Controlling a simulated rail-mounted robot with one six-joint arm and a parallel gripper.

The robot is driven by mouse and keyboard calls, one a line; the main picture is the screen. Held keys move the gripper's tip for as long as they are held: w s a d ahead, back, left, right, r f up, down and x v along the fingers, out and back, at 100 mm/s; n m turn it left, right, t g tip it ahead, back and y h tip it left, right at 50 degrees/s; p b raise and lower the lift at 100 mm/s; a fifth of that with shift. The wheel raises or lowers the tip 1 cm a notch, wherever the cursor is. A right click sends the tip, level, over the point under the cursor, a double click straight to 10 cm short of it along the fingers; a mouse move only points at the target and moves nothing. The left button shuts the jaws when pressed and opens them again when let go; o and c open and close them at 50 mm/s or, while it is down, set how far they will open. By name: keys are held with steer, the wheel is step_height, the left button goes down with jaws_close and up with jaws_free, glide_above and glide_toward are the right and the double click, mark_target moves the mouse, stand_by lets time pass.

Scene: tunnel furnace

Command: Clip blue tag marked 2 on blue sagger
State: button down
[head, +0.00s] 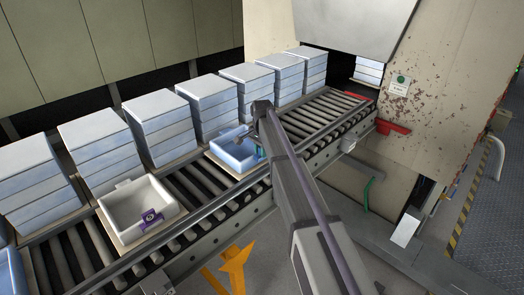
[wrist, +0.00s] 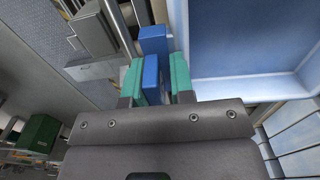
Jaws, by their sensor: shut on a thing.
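The blue sagger (head: 229,160) is a shallow open tray on the roller conveyor in the head view. Its pale blue interior and rim fill the upper right of the wrist view (wrist: 235,88). My gripper (head: 260,151) is at the sagger's right side, with my arm hiding part of that side. In the wrist view my gripper (wrist: 154,80) has teal fingers shut on a blue tag (wrist: 153,41). The tag is right beside the sagger's wall; I cannot tell whether it is seated on the rim. The mark on the tag is not visible.
A white sagger (head: 133,206) with a purple tag (head: 151,219) stands on the conveyor (head: 203,182) at the left. Stacks of pale blue saggers (head: 160,125) line the back. The furnace opening is at the upper right, with a red bracket (head: 392,127) beside it.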

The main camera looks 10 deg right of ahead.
steer(key=shift+s+f+b, duration=0.4)
steer(key=shift+s+b, duration=0.05)
steer(key=shift+s, duration=0.1)
steer(key=c, duration=0.9)
jaws_free()
steer(key=shift+s, duration=0.1)
steer(key=shift+a+r, duration=0.1)
steer(key=r+p, duration=0.1)
steer(key=w+r+p, duration=0.1)
steer(key=p, duration=0.1)
steer(key=r+p, duration=0.1)
steer(key=shift+w+a, duration=0.15)
steer(key=shift+a, duration=0.15)
steer(key=r+p, duration=0.2)
steer(key=p, duration=0.1)
steer(key=r+p, duration=0.2)
steer(key=r, duration=0.1)
steer(key=s+d+r+p, duration=0.1)
steer(key=r+p, duration=0.2)
steer(key=shift+r+p, duration=0.2)
steer(key=shift+p, duration=0.15)
steer(key=shift+s+d, duration=0.15)
steer(key=shift+f, duration=0.1)
